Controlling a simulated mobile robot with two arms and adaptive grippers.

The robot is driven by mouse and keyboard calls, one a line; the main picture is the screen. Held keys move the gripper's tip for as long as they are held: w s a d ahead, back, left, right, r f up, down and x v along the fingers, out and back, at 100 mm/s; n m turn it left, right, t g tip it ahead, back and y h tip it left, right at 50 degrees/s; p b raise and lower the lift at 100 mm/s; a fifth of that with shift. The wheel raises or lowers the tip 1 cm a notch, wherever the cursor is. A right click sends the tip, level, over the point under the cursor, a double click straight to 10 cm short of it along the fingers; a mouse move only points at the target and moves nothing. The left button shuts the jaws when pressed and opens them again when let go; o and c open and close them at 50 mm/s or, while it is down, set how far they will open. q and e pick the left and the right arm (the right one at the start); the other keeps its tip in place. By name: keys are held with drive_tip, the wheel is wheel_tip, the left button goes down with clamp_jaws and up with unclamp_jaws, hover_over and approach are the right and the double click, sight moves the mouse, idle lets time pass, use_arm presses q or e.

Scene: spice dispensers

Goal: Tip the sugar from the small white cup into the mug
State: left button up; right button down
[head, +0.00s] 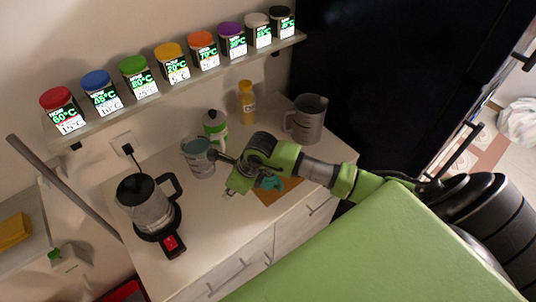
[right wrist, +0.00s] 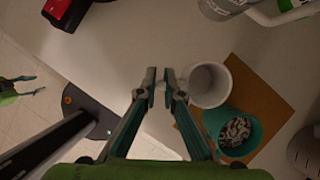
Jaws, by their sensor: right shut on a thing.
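The small white cup (right wrist: 211,86) is beside my right gripper's fingertips in the right wrist view. My right gripper (right wrist: 160,90) is shut at the cup's left side, apparently on its handle. No sugar shows in the visible part of the cup's inside. A teal mug (right wrist: 236,131) stands close by on a brown mat, with many pale grey pieces inside. The mug (head: 270,183) is partly hidden by my arm in the head view. There, my right gripper (head: 228,193) hangs over the counter and the white cup cannot be made out. My left gripper (right wrist: 30,85) shows far left, apparently open.
A kettle (head: 148,205) on its base stands at the counter's left. A grey jug (head: 199,158), a white-green bottle (head: 214,128), a yellow bottle (head: 247,102) and a pitcher (head: 306,120) stand behind. Several spice jars line the wall shelf (head: 180,86).

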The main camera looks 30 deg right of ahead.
drive_tip(key=shift+a+r, duration=0.15)
drive_tip(key=shift+r, duration=2.3)
drive_tip(key=s+a+n+g+y+b, duration=0.1)
drive_tip(key=s+a+n+g+b, duration=0.4)
drive_tip(key=n, duration=1)
drive_tip(key=s+d+r+n+g+h+b, duration=0.3)
drive_tip(key=s+d+n+b, duration=0.4)
drive_tip(key=n, duration=0.6)
drive_tip(key=shift+s+r+n+h+b, duration=0.35)
drive_tip(key=shift+s+h+b, duration=0.15)
drive_tip(key=shift+b, duration=0.65)
